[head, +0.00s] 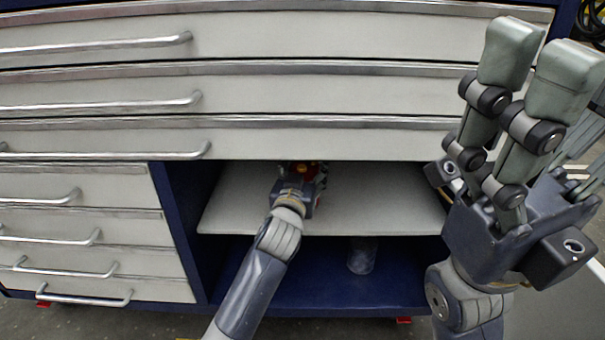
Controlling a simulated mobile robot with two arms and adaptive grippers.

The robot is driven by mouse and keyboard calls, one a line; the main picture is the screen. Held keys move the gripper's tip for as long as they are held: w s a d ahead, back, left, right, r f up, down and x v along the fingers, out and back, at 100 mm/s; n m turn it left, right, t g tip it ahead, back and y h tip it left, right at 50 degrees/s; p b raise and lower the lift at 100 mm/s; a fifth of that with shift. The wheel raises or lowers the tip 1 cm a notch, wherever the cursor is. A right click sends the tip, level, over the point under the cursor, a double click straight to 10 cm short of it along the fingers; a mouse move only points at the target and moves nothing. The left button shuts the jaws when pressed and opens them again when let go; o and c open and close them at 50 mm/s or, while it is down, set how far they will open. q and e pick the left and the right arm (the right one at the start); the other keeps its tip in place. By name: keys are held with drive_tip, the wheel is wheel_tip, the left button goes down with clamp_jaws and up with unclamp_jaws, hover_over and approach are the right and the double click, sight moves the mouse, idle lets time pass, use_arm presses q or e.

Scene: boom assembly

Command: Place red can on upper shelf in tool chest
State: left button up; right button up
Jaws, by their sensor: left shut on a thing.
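The tool chest (300,90) fills the view, with an open compartment at its lower middle. The light grey upper shelf (385,195) spans this compartment. My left gripper (305,172) reaches into the compartment over the upper shelf and is shut on the red can (302,168). Only a small red and yellow patch of the can shows; the gripper and the drawer edge above hide the rest. I cannot tell whether the can touches the shelf. My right gripper (535,75) is raised at the right, close to the camera, with its fingers extended and nothing between them.
A dark translucent cylinder (362,255) stands on the blue lower floor (310,290) of the compartment. Closed drawers with bar handles (100,104) lie above and to the left. The shelf is bare on both sides of my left gripper.

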use_arm(q)
drive_tip(key=shift+r, duration=0.1)
drive_tip(key=o, duration=0.8)
drive_tip(key=shift+f, duration=0.25)
drive_tip(key=o, duration=0.5)
drive_tip(key=shift+c, duration=0.2)
